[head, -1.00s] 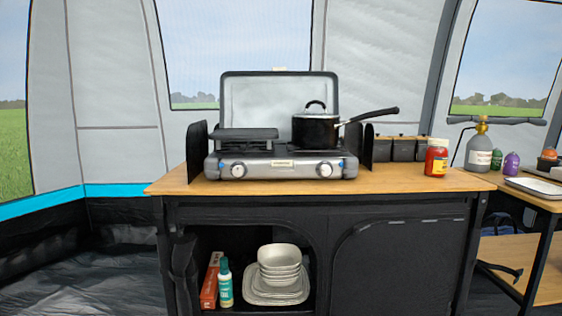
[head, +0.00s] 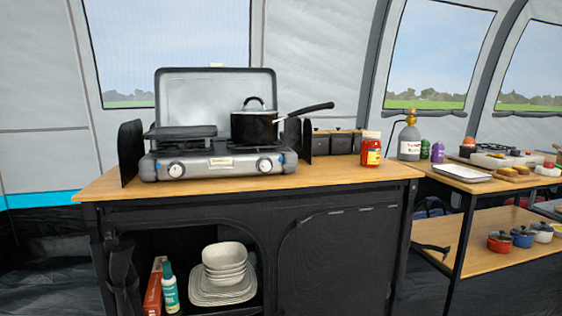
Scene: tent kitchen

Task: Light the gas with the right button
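A silver two-burner gas stove (head: 221,164) with its lid up stands on the wooden counter, left of the middle in the head view. Its left knob (head: 176,169) and right knob (head: 264,165) are on the front panel, with small blue marks near the outer ends. A black lidded saucepan (head: 254,126) sits on the right burner, its handle pointing right. A flat black griddle (head: 180,132) covers the left burner. No flame can be seen. My gripper is not in view.
A red jar (head: 371,150) stands on the wooden counter (head: 330,178). Right of it are a grey gas bottle (head: 409,142) and a side table with a tray (head: 463,174) and colored pots below. Bowls (head: 224,257) sit on the cabinet shelf. Black windshields flank the stove.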

